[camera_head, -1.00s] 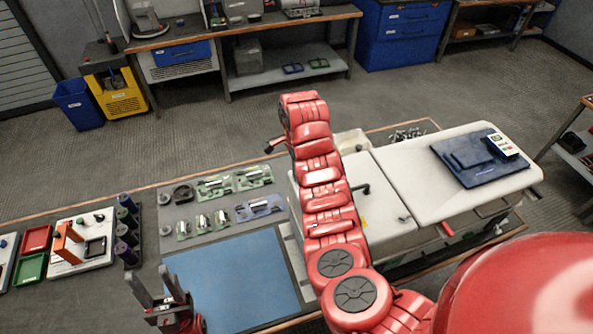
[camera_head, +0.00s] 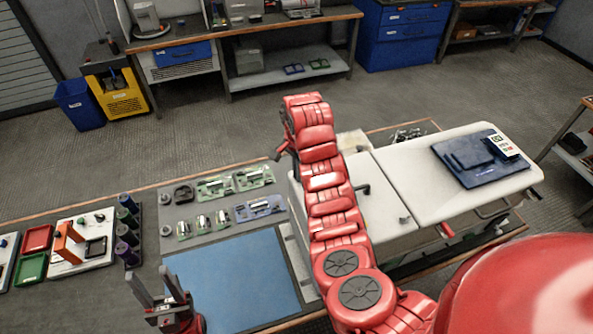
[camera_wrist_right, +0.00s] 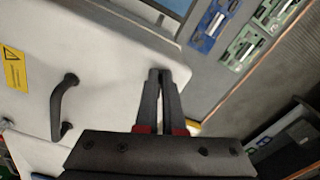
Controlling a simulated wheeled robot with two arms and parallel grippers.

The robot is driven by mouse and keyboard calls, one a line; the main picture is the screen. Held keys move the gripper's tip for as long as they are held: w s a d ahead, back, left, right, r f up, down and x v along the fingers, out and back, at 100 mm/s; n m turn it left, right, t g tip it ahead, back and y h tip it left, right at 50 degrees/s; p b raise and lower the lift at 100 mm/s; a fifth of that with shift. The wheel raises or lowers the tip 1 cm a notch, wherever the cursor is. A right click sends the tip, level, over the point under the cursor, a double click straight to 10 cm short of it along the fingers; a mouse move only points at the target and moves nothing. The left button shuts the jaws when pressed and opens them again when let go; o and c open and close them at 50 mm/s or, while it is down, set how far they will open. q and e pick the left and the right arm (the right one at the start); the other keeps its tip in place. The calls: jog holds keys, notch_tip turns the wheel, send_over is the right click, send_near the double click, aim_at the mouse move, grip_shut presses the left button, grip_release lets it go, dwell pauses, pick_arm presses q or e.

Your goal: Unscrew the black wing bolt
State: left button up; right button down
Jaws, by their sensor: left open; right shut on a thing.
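My right gripper (camera_wrist_right: 160,74) is shut in the right wrist view. Its dark fingertips meet at the edge of a white cabinet lid (camera_wrist_right: 110,60). The black wing bolt is not clearly visible; the fingertips hide what they grip there. My left gripper (camera_head: 149,276) is open and empty, with fingers up, left of the blue mat (camera_head: 235,278).
A black handle (camera_wrist_right: 62,105) and a yellow warning label (camera_wrist_right: 14,68) are on the lid. A dark grey knob (camera_head: 404,220) sits near its front edge. Green and blue trays with parts (camera_head: 213,186) lie left of the cabinet.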

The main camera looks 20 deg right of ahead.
jog(key=n, duration=0.1)
jog(key=n+p, duration=0.1)
jog(key=n, duration=0.1)
jog(key=shift+s+d+r+n, duration=0.15)
jog(key=shift+d+r+n, duration=0.05)
jog(key=shift+d+n, duration=0.15)
jog(key=n, duration=0.1)
jog(key=n+p, duration=0.1)
jog(key=n, duration=0.1)
jog(key=shift+s+d+n, duration=0.15)
jog(key=shift+d+n, duration=0.05)
jog(key=shift+n, duration=0.05)
jog(key=n, duration=0.3)
jog(key=shift+s+d+n, duration=0.1)
jog(key=shift+d+n, duration=0.1)
jog(key=shift+n, duration=0.2)
jog(key=n, duration=0.4)
jog(key=shift+d, duration=0.15)
jog(key=n, duration=0.4)
jog(key=shift+d+f, duration=0.1)
jog(key=shift+d, duration=0.1)
jog(key=n, duration=0.3)
jog(key=shift+n, duration=0.4)
jog(key=n, duration=0.4)
jog(key=shift+w+d+f+b, duration=0.15)
jog(key=shift+w+b, duration=0.2)
jog(key=shift+w, duration=0.05)
jog(key=shift+w+n, duration=0.1)
jog(key=shift+n, duration=1.7)
jog(key=shift+f, duration=0.1)
